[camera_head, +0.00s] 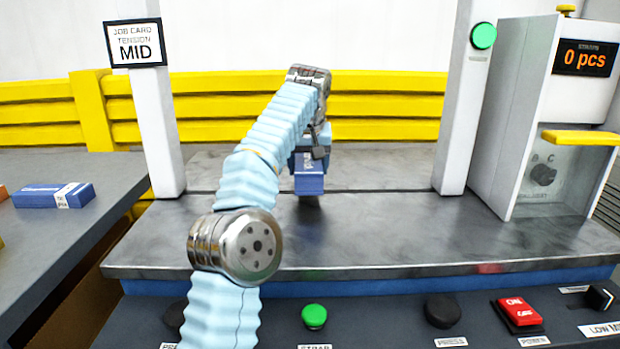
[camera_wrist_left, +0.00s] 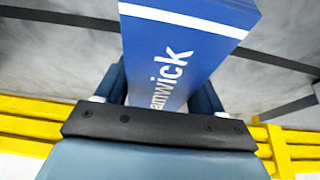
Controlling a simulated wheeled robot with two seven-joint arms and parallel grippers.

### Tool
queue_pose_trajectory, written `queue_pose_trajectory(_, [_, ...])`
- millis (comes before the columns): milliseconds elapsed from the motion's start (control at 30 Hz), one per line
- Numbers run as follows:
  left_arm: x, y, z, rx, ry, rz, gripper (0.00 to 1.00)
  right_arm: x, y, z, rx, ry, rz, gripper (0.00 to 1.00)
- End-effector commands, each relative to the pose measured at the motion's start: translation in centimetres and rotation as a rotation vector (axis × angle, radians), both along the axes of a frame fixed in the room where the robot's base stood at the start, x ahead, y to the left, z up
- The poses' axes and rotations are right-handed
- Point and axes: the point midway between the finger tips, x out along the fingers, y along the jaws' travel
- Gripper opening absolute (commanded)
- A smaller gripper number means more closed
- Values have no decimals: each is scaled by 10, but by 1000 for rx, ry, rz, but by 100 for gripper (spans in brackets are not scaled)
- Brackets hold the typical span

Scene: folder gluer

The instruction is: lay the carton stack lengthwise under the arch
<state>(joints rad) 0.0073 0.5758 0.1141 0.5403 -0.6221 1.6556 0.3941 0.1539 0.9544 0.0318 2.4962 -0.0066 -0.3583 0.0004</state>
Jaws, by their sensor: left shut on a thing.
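A blue carton stack (camera_head: 309,183) with a white stripe and white lettering hangs from my left gripper (camera_head: 312,160), between the two white arch posts and a little above the metal table. My left gripper is shut on it, and the arm hides part of the grip. In the left wrist view the carton stack (camera_wrist_left: 190,50) extends out from between the fingers (camera_wrist_left: 160,105). The arch's left post (camera_head: 158,120) and right post (camera_head: 463,110) stand on the metal table (camera_head: 390,225); the top of the arch is out of view. My right gripper is not in view.
Another blue carton (camera_head: 52,195) lies on the left side table (camera_head: 75,240). A counter reading 0 pcs (camera_head: 584,57) stands at right. Front controls include a green button (camera_head: 314,316) and a red switch (camera_head: 519,313). The tabletop right of the carton stack is clear.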

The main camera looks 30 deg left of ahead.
Motion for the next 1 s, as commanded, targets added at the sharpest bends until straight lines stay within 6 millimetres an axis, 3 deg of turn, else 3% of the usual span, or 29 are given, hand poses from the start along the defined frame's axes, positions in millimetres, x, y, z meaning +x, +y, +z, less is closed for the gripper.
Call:
queue_pose_trajectory(300, [5, -1, -33, 0, 3, -1, 28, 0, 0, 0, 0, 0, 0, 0])
queue_pose_trajectory(700, [5, -2, -39, -1, 1, -1, 28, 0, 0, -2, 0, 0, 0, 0])
queue_pose_trajectory(733, [5, -2, -40, -1, 2, -1, 70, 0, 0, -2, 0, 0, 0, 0])
queue_pose_trajectory(900, [5, -2, -39, -1, 2, -1, 94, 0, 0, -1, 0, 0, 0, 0])
queue_pose_trajectory(1000, [5, -2, -39, -1, 2, -1, 94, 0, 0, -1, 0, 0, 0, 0])
